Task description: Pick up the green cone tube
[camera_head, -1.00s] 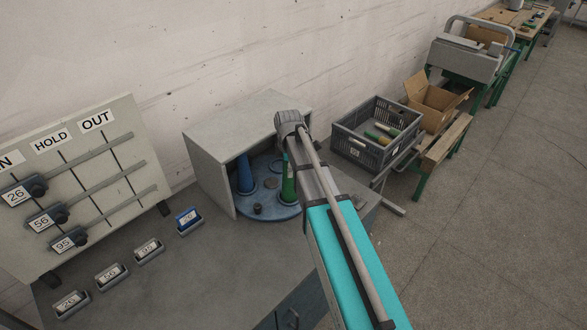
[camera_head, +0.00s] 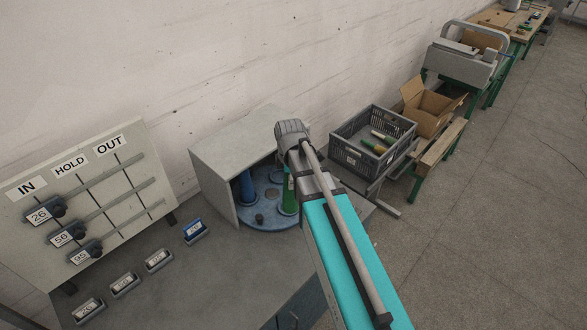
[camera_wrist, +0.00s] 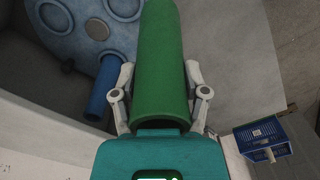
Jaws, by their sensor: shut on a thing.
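The green cone tube (camera_head: 288,196) shows in the head view just left of my arm, at the front of the round blue turntable (camera_head: 262,222). My arm hides part of it. I cannot tell whether the tube touches the turntable.
A blue tube (camera_head: 247,188) stands on the turntable inside the grey open-fronted housing (camera_head: 212,190). A grey crate (camera_head: 352,160) with several tubes is to the right, beside a cardboard box (camera_head: 428,112). A slider board (camera_head: 85,195) and small labelled holders (camera_head: 125,285) are at left.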

